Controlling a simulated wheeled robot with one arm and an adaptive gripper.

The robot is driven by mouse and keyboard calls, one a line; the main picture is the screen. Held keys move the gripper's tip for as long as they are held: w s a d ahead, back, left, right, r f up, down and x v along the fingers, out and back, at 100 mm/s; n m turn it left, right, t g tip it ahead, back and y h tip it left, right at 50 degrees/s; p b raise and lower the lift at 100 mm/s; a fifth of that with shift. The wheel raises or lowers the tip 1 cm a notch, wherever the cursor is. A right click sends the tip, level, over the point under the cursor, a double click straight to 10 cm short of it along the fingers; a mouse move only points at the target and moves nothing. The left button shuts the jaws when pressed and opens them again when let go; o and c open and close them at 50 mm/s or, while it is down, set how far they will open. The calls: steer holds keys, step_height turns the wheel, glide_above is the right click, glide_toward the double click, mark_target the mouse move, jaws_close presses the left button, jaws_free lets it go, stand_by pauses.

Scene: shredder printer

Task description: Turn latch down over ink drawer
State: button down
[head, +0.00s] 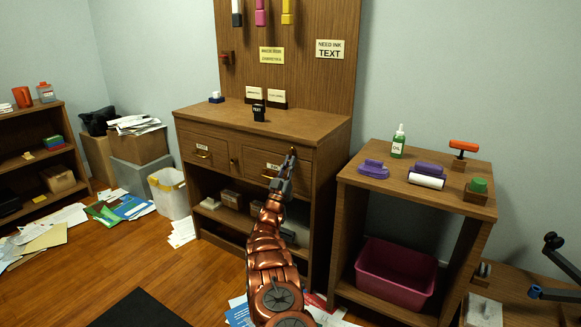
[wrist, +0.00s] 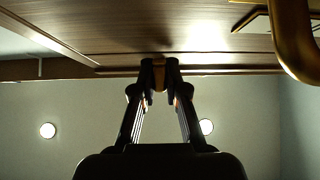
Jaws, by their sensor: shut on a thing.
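The wooden cabinet has two drawers under its top. The ink drawer (head: 258,161) is the right one, with a small label and a brass handle (head: 272,179). The handle shows large in the wrist view (wrist: 295,45). My gripper (head: 290,156) is at the right end of the ink drawer's front, near its top edge. In the wrist view its fingertips (wrist: 160,72) are closed on a small brownish piece, the latch (wrist: 159,77), against the wood. The fingers hide most of the latch, so its exact angle cannot be told.
Another latch (head: 233,163) sits between the drawers. A black cup (head: 258,113) and small card holders stand on the cabinet top. A side table (head: 345,180) with an oil bottle (head: 398,142) and stamps stands close on the right. Papers litter the floor.

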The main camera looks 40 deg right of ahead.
steer(key=shift+w+a+r+m+g+h+b, duration=0.15)
steer(key=shift+m+g+h+b, duration=0.2)
steer(key=shift+m+g, duration=0.6)
steer(key=c, duration=1.5)
jaws_free()
steer(key=shift+a+f, duration=0.25)
steer(key=shift+f, duration=0.2)
steer(key=v, duration=1.1)
steer(key=shift+a, duration=0.1)
